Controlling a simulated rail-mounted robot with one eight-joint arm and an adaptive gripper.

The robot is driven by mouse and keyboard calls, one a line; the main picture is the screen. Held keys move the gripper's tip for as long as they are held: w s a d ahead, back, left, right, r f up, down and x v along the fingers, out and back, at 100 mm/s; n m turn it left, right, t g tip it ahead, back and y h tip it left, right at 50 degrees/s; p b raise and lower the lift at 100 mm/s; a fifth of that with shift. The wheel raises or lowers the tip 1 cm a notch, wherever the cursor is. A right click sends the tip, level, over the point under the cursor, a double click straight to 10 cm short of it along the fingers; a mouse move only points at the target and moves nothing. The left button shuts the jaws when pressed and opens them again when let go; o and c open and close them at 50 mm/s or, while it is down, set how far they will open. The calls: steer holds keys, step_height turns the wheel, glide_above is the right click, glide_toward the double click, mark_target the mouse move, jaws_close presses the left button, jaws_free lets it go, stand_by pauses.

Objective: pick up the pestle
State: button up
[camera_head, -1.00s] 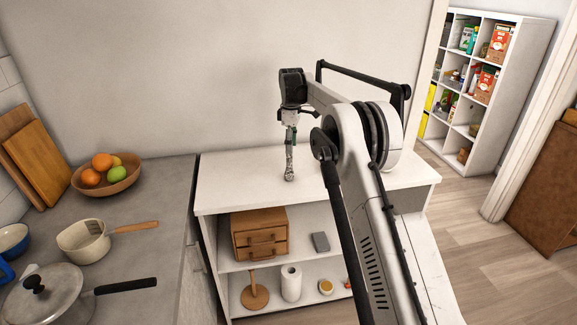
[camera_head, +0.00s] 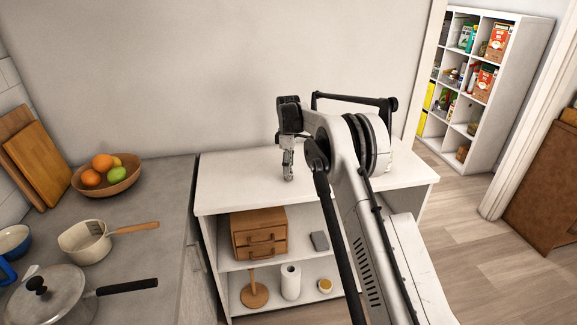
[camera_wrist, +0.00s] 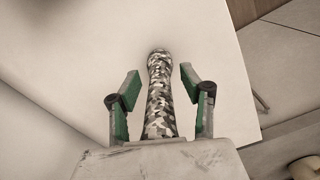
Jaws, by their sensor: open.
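The pestle (camera_wrist: 160,95) has a grey, black and white camouflage-like pattern and a rounded end. In the head view the pestle (camera_head: 288,171) appears upright at the white shelf unit's top, its upper part hidden by my gripper (camera_head: 288,146). In the wrist view my gripper (camera_wrist: 160,82) is open, with one green-padded finger on each side of the pestle. Gaps show between the fingers and the pestle. Its near end is hidden behind the gripper body.
The white shelf unit (camera_head: 230,178) has a mostly clear top. Its lower shelves hold a wooden drawer box (camera_head: 259,233) and a paper roll (camera_head: 290,282). A grey counter (camera_head: 160,190) at left carries a fruit bowl (camera_head: 118,184) and pots. The wall stands close behind.

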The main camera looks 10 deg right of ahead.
jaws_close()
steer(key=shift+r, duration=0.1)
